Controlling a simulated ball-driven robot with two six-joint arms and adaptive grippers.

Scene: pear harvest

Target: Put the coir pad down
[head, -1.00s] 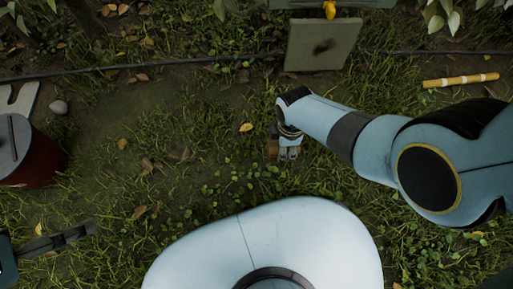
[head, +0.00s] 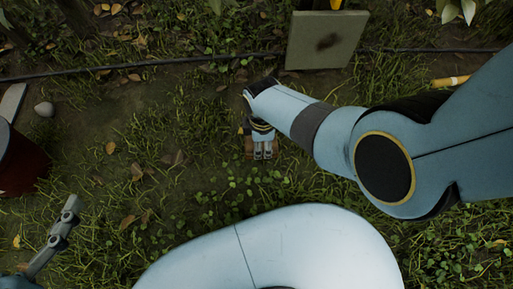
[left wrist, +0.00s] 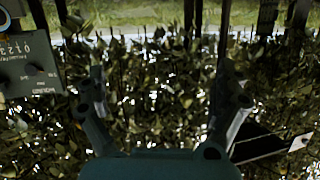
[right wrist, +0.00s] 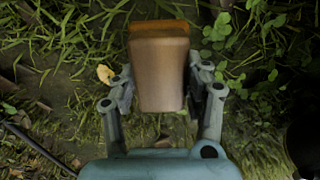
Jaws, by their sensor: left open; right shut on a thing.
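The coir pad, a brown block with an orange-brown far end, shows large in the right wrist view (right wrist: 160,68). My right gripper (right wrist: 161,92) is shut on it, one finger on each side. In the head view my right gripper (head: 263,152) points down over the grass, and a brown edge of the pad (head: 248,147) shows beside the fingers. I cannot tell whether the pad touches the ground. My left gripper (head: 66,225) is at the lower left, open and empty; the left wrist view shows its fingers (left wrist: 160,95) wide apart.
A grey square slab (head: 310,52) with a dark patch stands at the top. A thin black hose (head: 170,61) crosses the ground. A dark red container (head: 20,165) and a pale stone (head: 44,109) are at the left. A yellow stick (head: 450,81) lies at the right. Grass around the gripper is clear.

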